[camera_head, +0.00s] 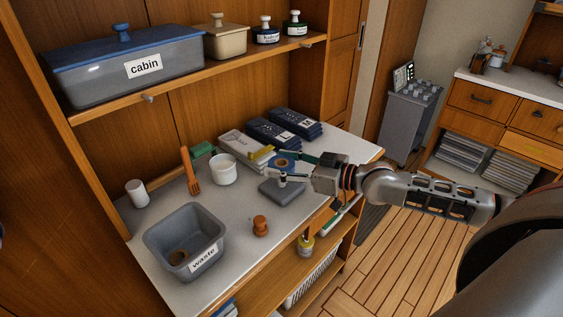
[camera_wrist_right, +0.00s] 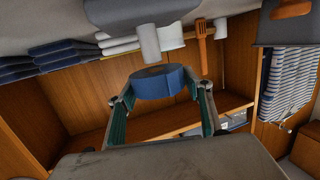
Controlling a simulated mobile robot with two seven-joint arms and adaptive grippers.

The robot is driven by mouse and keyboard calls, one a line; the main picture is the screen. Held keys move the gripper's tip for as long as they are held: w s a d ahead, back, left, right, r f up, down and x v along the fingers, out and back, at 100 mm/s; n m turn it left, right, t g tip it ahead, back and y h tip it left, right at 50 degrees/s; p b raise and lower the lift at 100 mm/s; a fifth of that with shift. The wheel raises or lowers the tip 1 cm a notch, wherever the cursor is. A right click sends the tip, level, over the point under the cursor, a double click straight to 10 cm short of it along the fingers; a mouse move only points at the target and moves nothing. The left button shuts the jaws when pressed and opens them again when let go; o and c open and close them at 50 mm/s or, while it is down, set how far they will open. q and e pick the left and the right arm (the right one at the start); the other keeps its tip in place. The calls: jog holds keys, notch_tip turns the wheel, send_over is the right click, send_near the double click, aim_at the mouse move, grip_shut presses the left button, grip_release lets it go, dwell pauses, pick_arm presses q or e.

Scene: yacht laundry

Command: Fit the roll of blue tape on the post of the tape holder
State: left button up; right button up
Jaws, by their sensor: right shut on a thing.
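The roll of blue tape (camera_head: 282,162) is held between the fingers of my right gripper (camera_head: 287,166). The right wrist view shows the blue roll (camera_wrist_right: 160,83) gripped across its sides by both fingers. The tape holder (camera_head: 283,193) is a grey block with a short pale post on top, standing on the white counter. In the head view the roll appears just above and behind the post. In the wrist view the post (camera_wrist_right: 149,41) and the roll appear apart. My left gripper is not in view.
A grey waste bin (camera_head: 185,243) and an orange-brown knob-shaped thing (camera_head: 260,226) are nearer the front. A shelf (camera_head: 200,75) with boxes hangs above.

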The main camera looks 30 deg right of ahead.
aim_at(281, 185)
dwell(0.6)
jog(key=shift+p, duration=0.3)
dwell(0.6)
jog(key=shift+f, duration=2.7)
dwell(3.8)
